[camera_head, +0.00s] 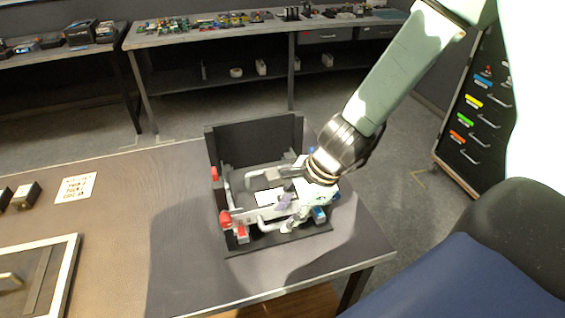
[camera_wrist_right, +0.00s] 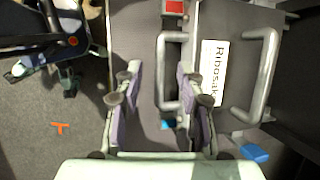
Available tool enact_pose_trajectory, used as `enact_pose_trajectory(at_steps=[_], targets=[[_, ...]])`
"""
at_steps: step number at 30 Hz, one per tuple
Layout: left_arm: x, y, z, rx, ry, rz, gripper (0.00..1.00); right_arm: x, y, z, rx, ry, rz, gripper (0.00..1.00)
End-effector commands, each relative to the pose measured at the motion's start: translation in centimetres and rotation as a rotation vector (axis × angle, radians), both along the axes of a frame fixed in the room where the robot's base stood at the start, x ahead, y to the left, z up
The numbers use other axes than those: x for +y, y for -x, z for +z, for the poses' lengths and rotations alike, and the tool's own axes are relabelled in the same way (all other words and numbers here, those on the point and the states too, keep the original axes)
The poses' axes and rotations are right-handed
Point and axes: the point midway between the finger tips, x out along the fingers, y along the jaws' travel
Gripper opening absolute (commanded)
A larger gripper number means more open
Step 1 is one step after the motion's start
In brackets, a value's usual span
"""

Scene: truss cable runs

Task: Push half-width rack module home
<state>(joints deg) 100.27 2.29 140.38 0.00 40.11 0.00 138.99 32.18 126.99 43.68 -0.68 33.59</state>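The rack module (camera_head: 267,196) sits in the black open rack (camera_head: 252,135) on the table. It has a grey face, metal bar handles and a white label, which shows in the wrist view (camera_wrist_right: 213,72). One bar handle (camera_wrist_right: 162,75) stands left of the label and another (camera_wrist_right: 268,75) right of it. My right gripper (camera_head: 288,200) is over the module's right half and hides part of it. In the wrist view my right gripper (camera_wrist_right: 158,90) has its fingers apart, with nothing clamped; whether it touches the handle is unclear. My left gripper is out of view.
Red tabs (camera_head: 225,218) and blue tabs (camera_head: 320,214) sit at the rack's sides. A framed panel (camera_head: 68,275) and a printed card (camera_head: 76,188) lie on the table to the left. The table between them and the rack is clear. A drawer cabinet (camera_head: 480,115) stands right.

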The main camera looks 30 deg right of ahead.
Motion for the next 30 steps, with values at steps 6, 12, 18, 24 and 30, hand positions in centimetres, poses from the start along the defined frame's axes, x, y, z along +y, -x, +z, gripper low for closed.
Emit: enact_pose_trajectory(at_steps=[6, 12, 18, 24, 30], targets=[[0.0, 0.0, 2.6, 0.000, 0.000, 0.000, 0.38, -0.5, 0.4, 1.8, 0.002, -0.002, -0.002, 0.38], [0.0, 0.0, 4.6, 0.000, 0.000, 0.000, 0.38, -0.9, 0.8, 3.0, 0.001, -0.001, 0.000, 0.38], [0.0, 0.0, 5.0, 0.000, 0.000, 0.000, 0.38, -0.3, 0.8, 3.6, -0.038, -0.017, 0.138, 0.38], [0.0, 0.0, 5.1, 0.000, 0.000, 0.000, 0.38, 0.2, 0.0, 4.3, -0.105, 0.021, 0.401, 0.38], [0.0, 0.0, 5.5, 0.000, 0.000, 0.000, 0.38, 0.1, -0.7, 4.9, -0.142, 0.096, 0.678, 0.38]])
